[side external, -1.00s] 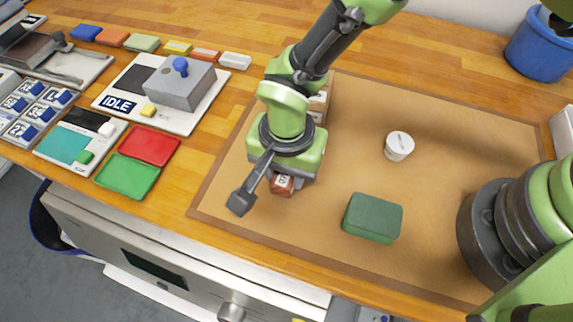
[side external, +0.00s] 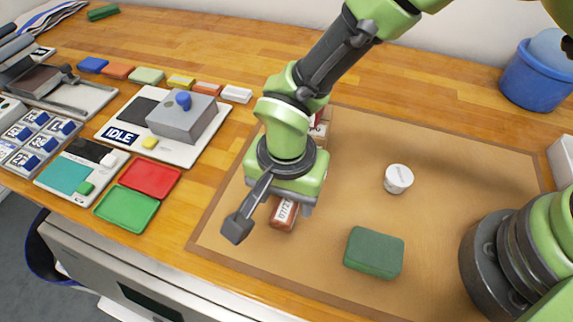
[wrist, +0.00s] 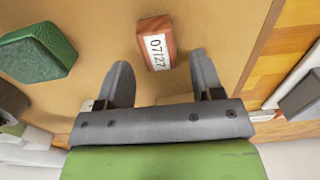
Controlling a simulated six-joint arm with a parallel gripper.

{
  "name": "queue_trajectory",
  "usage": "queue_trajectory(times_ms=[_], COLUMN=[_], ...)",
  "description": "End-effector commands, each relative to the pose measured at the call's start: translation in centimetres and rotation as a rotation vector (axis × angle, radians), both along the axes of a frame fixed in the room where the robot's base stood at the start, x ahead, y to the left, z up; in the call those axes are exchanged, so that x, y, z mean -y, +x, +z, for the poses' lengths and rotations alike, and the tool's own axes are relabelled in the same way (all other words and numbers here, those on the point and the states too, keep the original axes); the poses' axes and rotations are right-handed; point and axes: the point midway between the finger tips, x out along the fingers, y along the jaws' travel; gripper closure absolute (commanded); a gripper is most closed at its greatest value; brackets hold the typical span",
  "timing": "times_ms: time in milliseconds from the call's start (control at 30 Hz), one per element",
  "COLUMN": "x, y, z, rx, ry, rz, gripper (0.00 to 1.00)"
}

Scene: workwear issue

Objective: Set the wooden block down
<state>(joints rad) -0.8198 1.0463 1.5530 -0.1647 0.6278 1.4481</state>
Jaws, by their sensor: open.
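The wooden block (side external: 284,216) is reddish brown with a white label, and lies on the tan mat (side external: 450,165) near its left front part. In the wrist view the block (wrist: 157,44) shows its label "07/27" and sits just beyond the fingertips, roughly between their lines. My gripper (wrist: 160,72) is open with bare space between its fingers. In the side view it is above the block and covers the block's far end.
A dark green box (side external: 374,253) lies right of the block, and a white-capped jar (side external: 398,179) stands behind it. Red and white items (side external: 320,127) are partly hidden behind my arm. Red (side external: 150,179) and green (side external: 126,209) trays lie left of the mat.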

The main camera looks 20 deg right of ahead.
Motion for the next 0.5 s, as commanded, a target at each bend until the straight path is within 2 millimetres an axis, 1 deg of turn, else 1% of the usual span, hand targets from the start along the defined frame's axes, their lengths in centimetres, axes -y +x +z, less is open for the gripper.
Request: queue_trajectory(times_ms=[33,100,300,400,500], x=[-0.1,-0.1,0.0,0.0,0.0], y=[0.1,0.1,0.0,0.0,0.0], z=[1.3,3.0,7.0,8.3,9.1], rx=[0.003,0.004,0.002,0.001,-0.001], ry=[0.004,0.005,0.004,0.002,0.001], rz=[0.0,0.001,0.001,0.002,0.001], gripper=[0.39,0.39,0.39,0.39,0.39])
